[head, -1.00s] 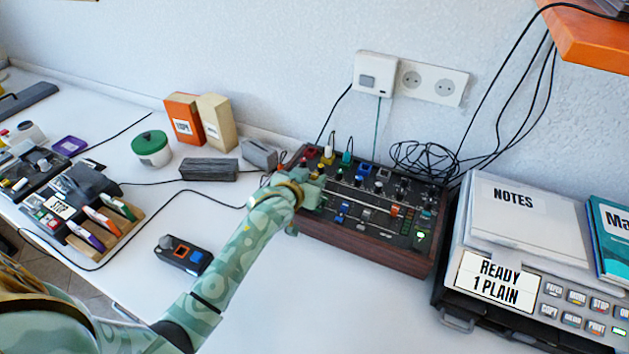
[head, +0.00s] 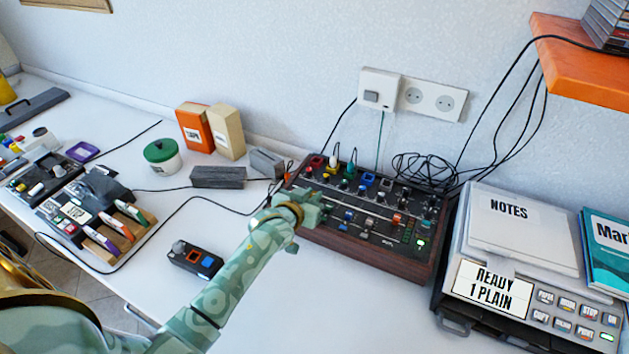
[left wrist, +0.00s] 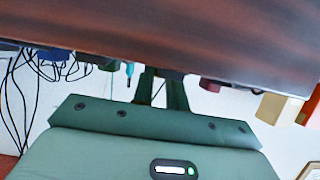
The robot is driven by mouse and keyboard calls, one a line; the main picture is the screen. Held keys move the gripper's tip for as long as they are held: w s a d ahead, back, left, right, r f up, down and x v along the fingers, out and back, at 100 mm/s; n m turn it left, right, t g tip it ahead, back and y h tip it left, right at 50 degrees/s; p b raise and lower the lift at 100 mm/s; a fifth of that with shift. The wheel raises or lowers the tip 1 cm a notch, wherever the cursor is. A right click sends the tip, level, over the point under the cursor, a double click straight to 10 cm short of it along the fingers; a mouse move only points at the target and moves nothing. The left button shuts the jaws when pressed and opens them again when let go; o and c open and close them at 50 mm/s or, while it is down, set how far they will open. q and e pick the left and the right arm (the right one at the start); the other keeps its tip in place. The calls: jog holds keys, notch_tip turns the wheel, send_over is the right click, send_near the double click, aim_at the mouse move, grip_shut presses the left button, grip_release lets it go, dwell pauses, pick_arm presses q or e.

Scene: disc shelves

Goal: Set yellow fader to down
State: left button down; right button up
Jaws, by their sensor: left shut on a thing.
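The mixer (head: 366,244) is a dark wood-sided box with knobs, plugs and coloured faders on its sloped top. My left gripper (head: 312,206) is at the left front part of its panel. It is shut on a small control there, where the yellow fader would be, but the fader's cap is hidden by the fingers. Blue and grey fader caps show just to its right. In the left wrist view the dark green fingers (left wrist: 163,90) reach up behind the mixer's wooden edge (left wrist: 160,35), which hides their tips. My right gripper is not in view.
A printer-like machine (head: 487,290) with notes on it stands right of the mixer. A grey block (head: 218,177) and a green-lidded jar (head: 162,155) stand to the left. A small black remote (head: 195,259) lies beside my arm. White table is clear in front of the mixer.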

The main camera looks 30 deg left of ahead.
pick_arm(q)
jog(key=shift+s+r+p, duration=0.35)
jog(key=shift+s+p, duration=0.05)
jog(key=shift+s, duration=0.25)
jog(key=shift+s+f, duration=0.15)
jog(key=shift+s, duration=0.1)
jog(key=shift+f, duration=0.15)
jog(key=c, duration=1.4)
grip_release()
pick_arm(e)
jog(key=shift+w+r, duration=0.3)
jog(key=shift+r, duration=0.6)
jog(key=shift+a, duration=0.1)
